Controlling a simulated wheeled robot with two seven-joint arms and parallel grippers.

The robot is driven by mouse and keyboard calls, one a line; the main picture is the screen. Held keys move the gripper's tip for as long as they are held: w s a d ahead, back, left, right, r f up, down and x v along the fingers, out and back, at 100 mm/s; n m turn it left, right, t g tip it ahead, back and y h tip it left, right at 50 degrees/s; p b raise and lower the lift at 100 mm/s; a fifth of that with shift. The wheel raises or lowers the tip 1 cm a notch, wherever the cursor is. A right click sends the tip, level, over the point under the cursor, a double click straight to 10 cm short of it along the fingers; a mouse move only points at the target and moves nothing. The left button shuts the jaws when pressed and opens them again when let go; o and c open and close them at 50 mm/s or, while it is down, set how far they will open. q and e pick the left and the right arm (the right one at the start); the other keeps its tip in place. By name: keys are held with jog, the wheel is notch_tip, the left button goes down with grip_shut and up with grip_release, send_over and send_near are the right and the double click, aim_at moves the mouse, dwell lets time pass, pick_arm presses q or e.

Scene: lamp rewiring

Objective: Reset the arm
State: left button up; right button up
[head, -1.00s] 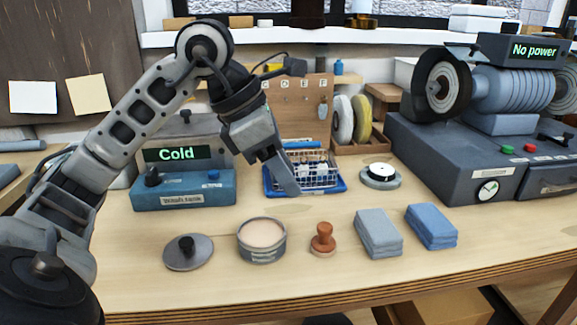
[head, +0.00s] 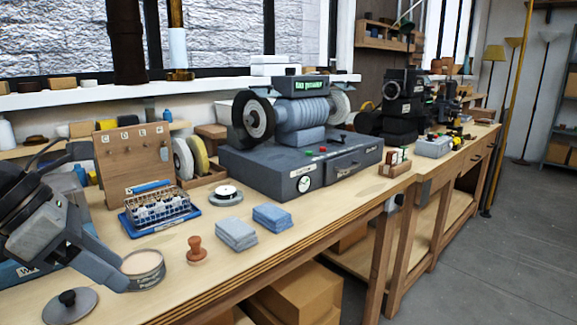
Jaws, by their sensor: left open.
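My left gripper (head: 95,262) comes in at the left edge of the head view, above the workbench. It is open and no object shows in it. Its fingers hang just left of the round tin (head: 143,268) with pale contents and partly cover the blue heater box behind. The rest of the left arm is out of the picture. My right arm and gripper are not in view.
A grey lid (head: 70,306), a brown stamp-like knob (head: 196,250), grey cloths (head: 236,234) and blue cloths (head: 272,217) lie along the bench front. A wire basket (head: 158,208) and a grinder (head: 300,125) stand behind. Open floor (head: 500,235) lies at right.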

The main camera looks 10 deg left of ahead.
pick_arm(q)
jog(key=w+d+n+h, duration=0.1)
jog(key=d+n+h, duration=0.5)
jog(key=d+h, duration=0.85)
jog(key=w+a+f+n+t+y+p, duration=0.15)
jog(key=f+n+t+y, duration=0.6)
jog(key=n, duration=0.75)
jog(key=w+a+f+n+t+y, duration=0.3)
jog(key=f+n+t+y, duration=0.5)
jog(key=n, duration=0.7)
jog(key=s+d+f+n+g, duration=0.1)
jog(key=s+f+n+g, duration=0.2)
jog(key=f, duration=0.5)
jog(key=s+d+f+n+g+y, duration=0.1)
jog(key=s+d+f+n+g, duration=0.1)
jog(key=s+f+g, duration=0.3)
notch_tip(320, 180, down, 4)
jog(key=s+n, duration=0.1)
jog(key=s, duration=0.1)
jog(key=shift+s+r+n+g, duration=0.25)
jog(key=shift+s+n+g, duration=0.05)
jog(key=shift+s+g, duration=0.05)
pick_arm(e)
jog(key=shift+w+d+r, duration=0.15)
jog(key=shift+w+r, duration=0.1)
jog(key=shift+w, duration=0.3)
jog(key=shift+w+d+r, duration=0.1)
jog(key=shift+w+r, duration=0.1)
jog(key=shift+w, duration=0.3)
